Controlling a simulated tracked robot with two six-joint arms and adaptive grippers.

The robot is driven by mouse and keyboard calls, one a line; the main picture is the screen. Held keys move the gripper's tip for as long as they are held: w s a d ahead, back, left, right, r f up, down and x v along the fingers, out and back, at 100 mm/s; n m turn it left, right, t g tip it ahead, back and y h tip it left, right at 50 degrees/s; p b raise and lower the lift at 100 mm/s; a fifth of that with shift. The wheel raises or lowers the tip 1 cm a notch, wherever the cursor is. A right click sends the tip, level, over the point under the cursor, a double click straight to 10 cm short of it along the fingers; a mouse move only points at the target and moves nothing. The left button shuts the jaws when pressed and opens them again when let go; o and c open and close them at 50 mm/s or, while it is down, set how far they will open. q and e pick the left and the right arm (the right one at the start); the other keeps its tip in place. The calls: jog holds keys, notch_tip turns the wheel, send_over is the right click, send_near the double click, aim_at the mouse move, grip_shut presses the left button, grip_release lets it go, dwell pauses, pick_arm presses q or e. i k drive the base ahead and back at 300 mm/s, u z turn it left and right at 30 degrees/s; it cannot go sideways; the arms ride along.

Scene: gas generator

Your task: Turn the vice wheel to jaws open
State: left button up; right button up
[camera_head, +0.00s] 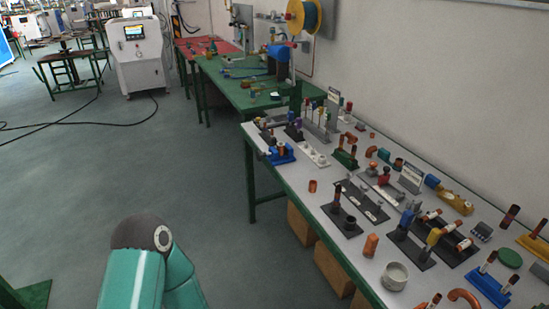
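I cannot make out a vice wheel or vice jaws for certain at this distance. A small blue fixture (281,154) at the near left edge of the grey-topped table may be a vice; its details are too small to tell. Neither of my grippers is in view. Only a teal link of one of my arms with a dark rounded joint shows at the bottom left, over the floor and apart from the table.
The grey-topped table (292,184) along the right wall is crowded with small fixtures and pipe fittings. Wooden boxes (332,268) stand under it. A green table (236,92) stands beyond. A white machine (140,65) and cables are farther back. The floor (120,165) at left is largely clear.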

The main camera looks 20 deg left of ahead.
aim_at(260, 156)
jog(key=z, duration=1.4)
jog(key=i, duration=0.15)
jog(key=u, duration=3.35)
jog(key=i, duration=3.75)
jog(key=z, duration=1.9)
